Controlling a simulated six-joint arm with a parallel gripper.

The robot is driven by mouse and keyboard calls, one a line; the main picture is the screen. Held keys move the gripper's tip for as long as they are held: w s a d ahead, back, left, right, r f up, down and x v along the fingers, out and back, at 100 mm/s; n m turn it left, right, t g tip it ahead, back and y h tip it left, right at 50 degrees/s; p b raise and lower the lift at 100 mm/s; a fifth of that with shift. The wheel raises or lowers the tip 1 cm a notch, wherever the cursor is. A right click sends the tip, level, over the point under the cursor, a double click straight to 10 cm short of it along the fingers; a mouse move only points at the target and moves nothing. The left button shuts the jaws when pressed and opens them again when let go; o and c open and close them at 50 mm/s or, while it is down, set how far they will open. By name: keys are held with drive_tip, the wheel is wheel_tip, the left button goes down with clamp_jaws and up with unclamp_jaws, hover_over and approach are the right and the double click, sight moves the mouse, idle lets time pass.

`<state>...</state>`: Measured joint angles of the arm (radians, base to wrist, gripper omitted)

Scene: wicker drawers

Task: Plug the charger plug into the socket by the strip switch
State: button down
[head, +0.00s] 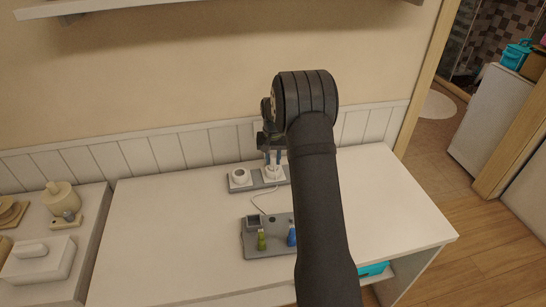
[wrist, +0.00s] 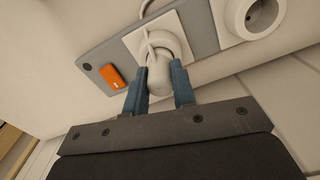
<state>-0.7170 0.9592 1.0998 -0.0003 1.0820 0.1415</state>
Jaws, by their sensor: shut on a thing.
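A grey power strip (head: 256,186) lies near the back of the white table, with two white sockets. In the wrist view the strip (wrist: 100,58) has an orange switch (wrist: 112,75) beside one socket (wrist: 180,30). My gripper (wrist: 160,75) is shut on the white charger plug (wrist: 158,82), with a blue finger on each side. The plug is at the socket by the switch and overlaps it; I cannot tell how deep it sits. In the head view my gripper (head: 273,159) is above the right socket, partly hidden by my arm. The other socket (head: 239,176) is empty.
A grey board (head: 258,249) with a green piece (head: 261,240) and a blue piece (head: 292,236) lies nearer the front. A thin white cable (head: 256,202) runs between strip and board. The panelled wall is close behind. The table's left part is clear.

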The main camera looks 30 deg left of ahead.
drive_tip(key=c, duration=1.1)
unclamp_jaws()
wheel_tip(320, 180, up, 17)
drive_tip(key=shift+r, duration=0.15)
wheel_tip(320, 180, down, 17)
drive_tip(key=shift+f, duration=0.2)
drive_tip(key=shift+r, duration=0.15)
